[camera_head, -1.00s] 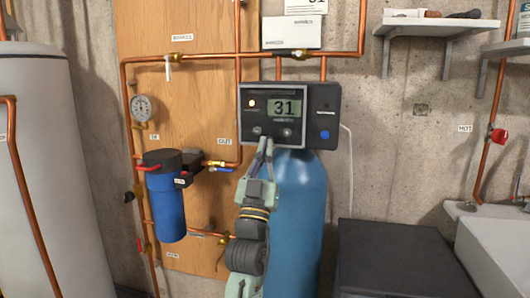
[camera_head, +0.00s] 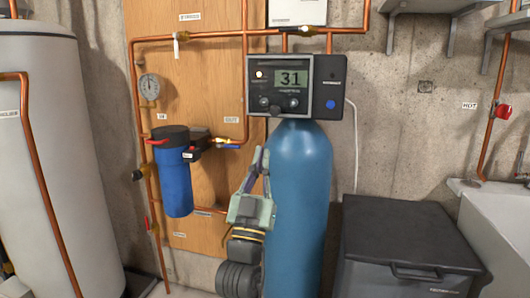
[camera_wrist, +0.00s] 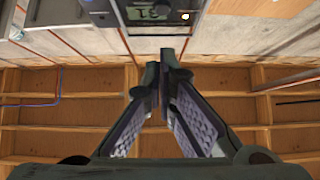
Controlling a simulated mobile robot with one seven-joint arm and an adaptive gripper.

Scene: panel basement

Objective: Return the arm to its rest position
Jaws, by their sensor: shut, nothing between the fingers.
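My gripper (camera_head: 259,160) is in front of the left edge of a blue tank (camera_head: 300,190), below a black control head (camera_head: 294,86) whose display reads 31. Its fingers point upward, are shut, and hold nothing. A gap separates the fingertips from the control head in the head view. In the wrist view my gripper (camera_wrist: 164,58) shows with its fingertips together, and the control head (camera_wrist: 158,14) is at the top edge, partly cut off. My gripper hides a small part of the tank's left side.
A blue filter housing (camera_head: 175,175) hangs on copper pipes left of my arm. A large white tank (camera_head: 50,150) stands at far left. A dark lidded box (camera_head: 405,240) and a white sink (camera_head: 490,220) stand at right.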

